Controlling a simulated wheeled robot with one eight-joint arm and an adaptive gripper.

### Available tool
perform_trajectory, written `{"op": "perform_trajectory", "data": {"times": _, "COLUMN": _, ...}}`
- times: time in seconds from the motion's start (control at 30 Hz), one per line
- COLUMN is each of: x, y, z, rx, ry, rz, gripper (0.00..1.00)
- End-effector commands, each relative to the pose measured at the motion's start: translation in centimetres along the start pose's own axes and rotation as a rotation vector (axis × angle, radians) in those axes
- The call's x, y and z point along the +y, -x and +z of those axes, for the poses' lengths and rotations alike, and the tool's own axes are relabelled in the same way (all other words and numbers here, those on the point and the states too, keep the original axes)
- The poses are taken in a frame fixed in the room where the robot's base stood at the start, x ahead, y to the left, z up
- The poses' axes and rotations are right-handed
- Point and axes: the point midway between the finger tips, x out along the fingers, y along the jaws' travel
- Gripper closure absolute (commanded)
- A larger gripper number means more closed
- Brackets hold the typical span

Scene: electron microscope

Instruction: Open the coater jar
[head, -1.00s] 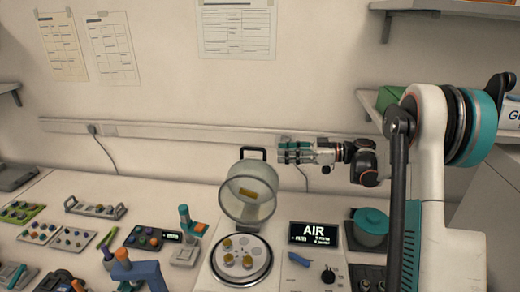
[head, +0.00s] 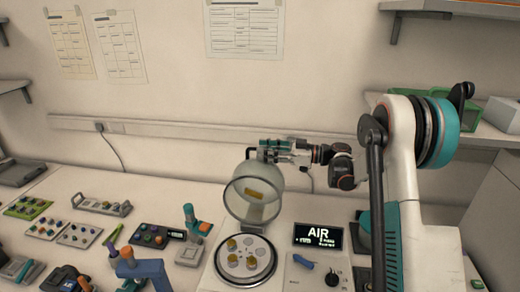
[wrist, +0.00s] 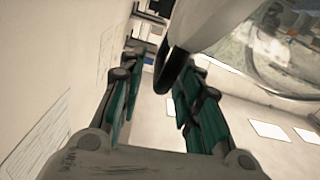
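The coater jar (head: 254,201) is a clear glass cylinder, tipped back with its open mouth facing me, above the round coater base (head: 229,276). Its black handle (head: 250,151) sticks up at the back; in the wrist view the handle (wrist: 174,62) shows as a dark bar close to the right-hand finger, with the glass jar (wrist: 270,45) at upper right. My gripper (head: 264,150) is at the handle from the right. In the wrist view my gripper (wrist: 158,90) has its teal fingers apart. I cannot tell whether a finger touches the handle.
The coater base holds several small gold-topped pieces. An AIR display (head: 318,236) and a panel with a knob (head: 332,279) stand to its right. A teal-topped tool (head: 190,220) and sample trays (head: 80,234) stand left. The wall is close behind my gripper.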

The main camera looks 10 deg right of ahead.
Motion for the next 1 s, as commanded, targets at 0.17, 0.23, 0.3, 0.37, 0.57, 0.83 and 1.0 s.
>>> {"op": "perform_trajectory", "data": {"times": 0.17, "x": 0.0, "y": -1.8, "z": 0.0, "rx": 0.000, "ry": 0.000, "rz": 0.000, "gripper": 0.69}}
{"op": "perform_trajectory", "data": {"times": 0.23, "x": 0.0, "y": -2.1, "z": 0.0, "rx": 0.000, "ry": 0.000, "rz": 0.000, "gripper": 0.69}}
{"op": "perform_trajectory", "data": {"times": 0.3, "x": 0.0, "y": -2.3, "z": 0.0, "rx": 0.000, "ry": 0.000, "rz": 0.000, "gripper": 0.69}}
{"op": "perform_trajectory", "data": {"times": 0.37, "x": 0.0, "y": -2.3, "z": 0.0, "rx": 0.000, "ry": 0.000, "rz": 0.000, "gripper": 0.69}}
{"op": "perform_trajectory", "data": {"times": 0.57, "x": 0.0, "y": -2.3, "z": 0.0, "rx": 0.000, "ry": 0.000, "rz": 0.000, "gripper": 0.73}}
{"op": "perform_trajectory", "data": {"times": 0.83, "x": 0.0, "y": -2.3, "z": 0.0, "rx": 0.000, "ry": 0.000, "rz": 0.001, "gripper": 1.00}}
{"op": "perform_trajectory", "data": {"times": 1.0, "x": -0.4, "y": -2.2, "z": -0.4, "rx": 0.000, "ry": 0.020, "rz": 0.001, "gripper": 1.00}}
